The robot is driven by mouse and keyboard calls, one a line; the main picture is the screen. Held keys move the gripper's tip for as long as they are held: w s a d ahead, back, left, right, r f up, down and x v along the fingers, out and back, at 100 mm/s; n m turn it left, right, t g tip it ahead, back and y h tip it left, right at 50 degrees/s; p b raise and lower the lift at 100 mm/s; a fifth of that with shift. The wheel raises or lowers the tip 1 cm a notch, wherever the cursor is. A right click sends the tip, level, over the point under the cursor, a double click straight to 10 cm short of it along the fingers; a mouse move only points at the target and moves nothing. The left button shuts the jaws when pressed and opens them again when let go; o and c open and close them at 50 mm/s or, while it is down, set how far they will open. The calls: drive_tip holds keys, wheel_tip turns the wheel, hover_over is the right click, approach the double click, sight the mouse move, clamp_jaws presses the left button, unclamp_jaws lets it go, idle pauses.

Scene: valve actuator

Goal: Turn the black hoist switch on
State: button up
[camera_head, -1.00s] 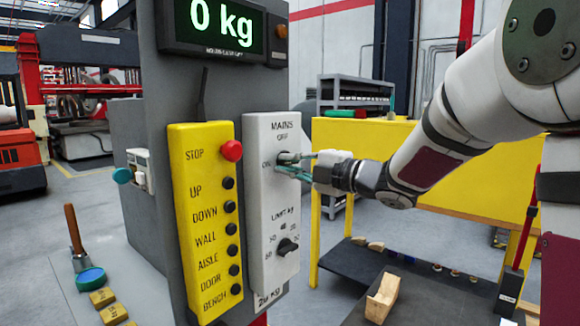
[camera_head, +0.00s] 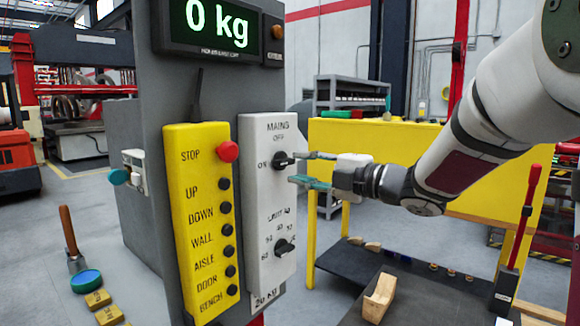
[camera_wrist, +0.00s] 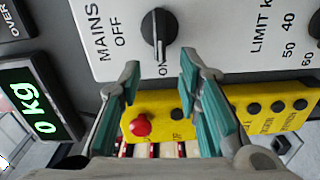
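The black MAINS knob (camera_head: 283,159) sits on the upper part of the white switch panel (camera_head: 262,195), between printed OFF above and ON at its left. The knob also shows in the wrist view (camera_wrist: 158,27), where its bar and white line point to ON. My gripper (camera_head: 303,168) is open and empty, just right of the knob in the head view and apart from it. In the wrist view my gripper's teal fingertips (camera_wrist: 160,72) are spread wide, with the knob beyond them and nothing between them.
Below is a black LIMIT knob (camera_head: 284,247). Left of the panel is a yellow button box (camera_head: 204,225) with a red STOP button (camera_head: 228,151). The display (camera_head: 217,26) above reads 0 kg. A yellow table (camera_head: 370,150) stands behind my arm.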

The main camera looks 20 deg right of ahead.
drive_tip(key=v, duration=0.7)
idle(0.3)
drive_tip(key=s+d+m+h+p, duration=0.2)
drive_tip(key=s+d+m+h, duration=0.35)
drive_tip(key=m+h, duration=0.9)
drive_tip(key=s+a+f+m+g+y, duration=0.1)
drive_tip(key=s+a+f+m+g, duration=0.2)
drive_tip(key=s, duration=0.5)
drive_tip(key=s+a+f+m+g+y, duration=0.1)
drive_tip(key=s+a+f+m+g, duration=0.2)
drive_tip(key=s, duration=0.5)
drive_tip(key=s+a+f+m+g+y+p, duration=0.1)
drive_tip(key=s+a+f+m+g+y, duration=0.1)
drive_tip(key=s+f, duration=0.4)
drive_tip(key=shift+s+a+m+g, duration=0.85)
drive_tip(key=shift+s+a+g, duration=0.3)
drive_tip(key=shift+s+g, duration=0.05)
drive_tip(key=shift+d, duration=0.1)
